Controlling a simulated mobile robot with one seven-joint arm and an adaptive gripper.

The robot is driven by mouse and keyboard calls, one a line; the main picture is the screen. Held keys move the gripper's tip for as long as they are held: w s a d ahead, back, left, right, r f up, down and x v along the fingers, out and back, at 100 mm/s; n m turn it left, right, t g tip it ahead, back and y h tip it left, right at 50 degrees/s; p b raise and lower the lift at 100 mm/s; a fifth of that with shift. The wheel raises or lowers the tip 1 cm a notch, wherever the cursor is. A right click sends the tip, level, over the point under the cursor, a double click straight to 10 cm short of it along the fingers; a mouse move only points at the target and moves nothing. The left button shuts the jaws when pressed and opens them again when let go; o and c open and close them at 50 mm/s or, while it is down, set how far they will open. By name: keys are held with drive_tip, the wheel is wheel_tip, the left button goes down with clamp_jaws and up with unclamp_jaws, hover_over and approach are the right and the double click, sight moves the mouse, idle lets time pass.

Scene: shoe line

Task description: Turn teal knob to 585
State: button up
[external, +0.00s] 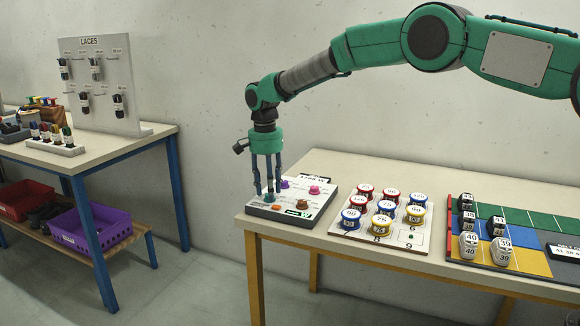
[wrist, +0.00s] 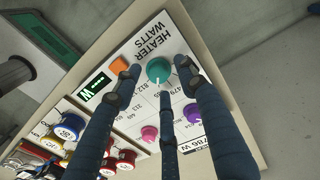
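The teal knob (wrist: 158,69) sits on a white panel (wrist: 150,30) marked "HEATER WATTS", with a pale mark at its lower edge and printed numbers around it. My gripper (wrist: 160,82) has its three dark fingers spread around this knob, one tip on the left, one on the right and one below. The fingers look open, with small gaps to the knob; I cannot tell whether any tip touches. In the external view my gripper (external: 269,190) points straight down at the left part of the panel (external: 321,203), and its fingers largely hide the teal knob.
Close by on the panel are an orange button (wrist: 118,66), a green display (wrist: 95,87), a magenta knob (wrist: 150,133) and a purple knob (wrist: 192,112). A partly hidden label shows "786 W".

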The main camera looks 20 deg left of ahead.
wheel_tip(320, 180, up, 12)
drive_tip(key=shift+a, duration=0.3)
idle(0.6)
idle(0.6)
